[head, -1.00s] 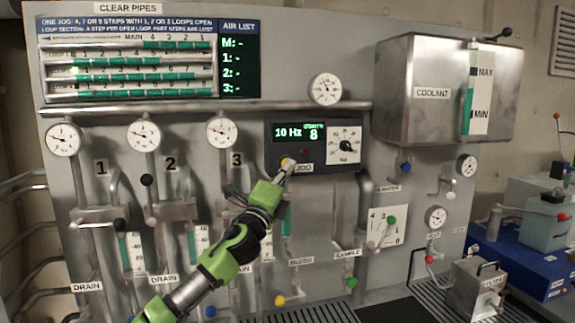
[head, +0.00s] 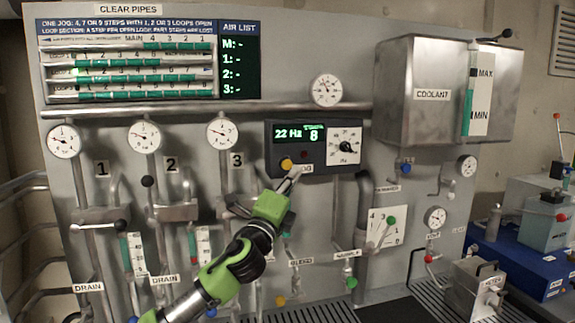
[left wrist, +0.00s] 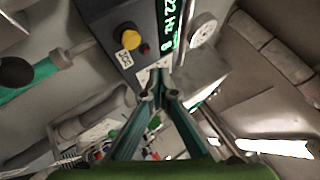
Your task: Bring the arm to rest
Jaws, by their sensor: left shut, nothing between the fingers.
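My left arm comes in from the lower left in the head view. My left gripper (head: 294,174) is shut and empty, its tip just below and right of the yellow button (head: 286,164) on the dark control box (head: 318,148). The box display reads 22 Hz and 8. In the left wrist view the shut fingertips (left wrist: 159,80) point at the lower edge of the box (left wrist: 128,30), apart from the yellow button (left wrist: 128,36). Whether the tips touch the box cannot be told. My right gripper is not in view.
Pipes, valve handles and gauges (head: 222,133) crowd the panel around the arm. A coolant tank (head: 420,95) sticks out at the upper right. A blue bench unit (head: 520,262) stands at the right. A floor grate (head: 325,310) lies below.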

